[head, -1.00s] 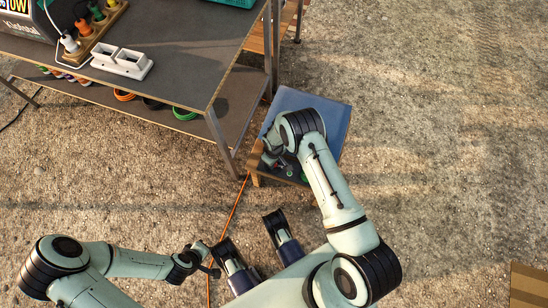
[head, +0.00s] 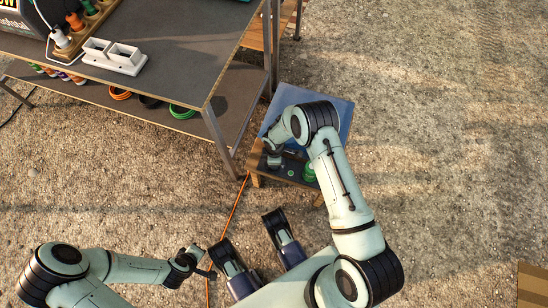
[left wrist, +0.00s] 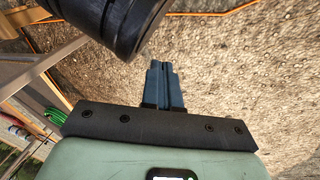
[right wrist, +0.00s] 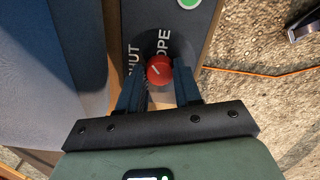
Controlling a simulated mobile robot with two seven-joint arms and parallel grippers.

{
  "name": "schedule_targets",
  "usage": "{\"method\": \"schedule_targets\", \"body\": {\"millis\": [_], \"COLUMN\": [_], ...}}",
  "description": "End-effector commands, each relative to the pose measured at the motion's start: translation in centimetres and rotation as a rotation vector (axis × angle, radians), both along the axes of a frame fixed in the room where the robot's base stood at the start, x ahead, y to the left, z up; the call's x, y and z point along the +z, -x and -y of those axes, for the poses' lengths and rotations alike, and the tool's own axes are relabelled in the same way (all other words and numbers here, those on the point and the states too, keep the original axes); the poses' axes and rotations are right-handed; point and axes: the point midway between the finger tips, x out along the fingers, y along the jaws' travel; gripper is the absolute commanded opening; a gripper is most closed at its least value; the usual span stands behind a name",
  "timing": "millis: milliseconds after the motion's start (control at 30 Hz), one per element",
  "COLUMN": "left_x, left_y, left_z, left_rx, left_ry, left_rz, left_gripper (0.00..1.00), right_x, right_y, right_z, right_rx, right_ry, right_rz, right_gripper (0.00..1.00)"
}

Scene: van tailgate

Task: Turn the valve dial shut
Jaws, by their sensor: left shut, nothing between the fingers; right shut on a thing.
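The valve dial (right wrist: 159,70) is a small red knob with a pale mark, on a dark panel (right wrist: 207,22) in the right wrist view. The word SHUT (right wrist: 133,62) is printed to its left and a partly hidden OPEN label (right wrist: 163,42) above it. My right gripper (right wrist: 159,84) is shut on the dial, one finger on each side. In the head view my right arm hides the dial. My left gripper (left wrist: 164,80) is shut and empty, well away from the dial; in the head view it hangs at the lower left.
The panel sits on a low blue-topped wooden stand (head: 340,105). A grey workbench (head: 185,75) with a white double socket (head: 114,56) stands to the left, its leg close to the stand. An orange cable (head: 236,215) runs over the gravel. Open ground lies to the right.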

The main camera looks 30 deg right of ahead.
Motion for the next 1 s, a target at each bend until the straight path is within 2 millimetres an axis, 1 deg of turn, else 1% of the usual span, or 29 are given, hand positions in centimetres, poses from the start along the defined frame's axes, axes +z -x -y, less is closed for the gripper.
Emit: {"method": "schedule_targets", "body": {"millis": [33,300,600,800,1000], "left_x": [-0.6,-2.5,-4.0,-4.7,-5.0], "left_y": [0.5,2.7,4.7,5.7,6.2], "left_z": [-0.1,-0.4,-0.7,-0.8,-0.9], "left_rx": [0.001,0.005,0.011,0.013,0.015], "left_ry": [0.0,0.004,0.009,0.011,0.012], "left_rz": [-0.016,-0.091,-0.158,-0.191,-0.208], "left_gripper": [0.0,0.0,0.0,0.0,0.0], "right_x": [-0.2,-0.1,-0.1,-0.1,0.0], "right_y": [0.0,0.0,0.0,0.0,0.0], "right_z": [0.1,0.1,0.1,0.1,0.1], "right_rx": [0.045,0.301,0.56,0.687,0.765], "right_ry": [0.0,0.0,0.0,0.0,0.001], "right_rz": [-0.001,-0.001,-0.001,-0.001,-0.002], "right_gripper": [0.03,0.03,0.03,0.03,0.03]}}
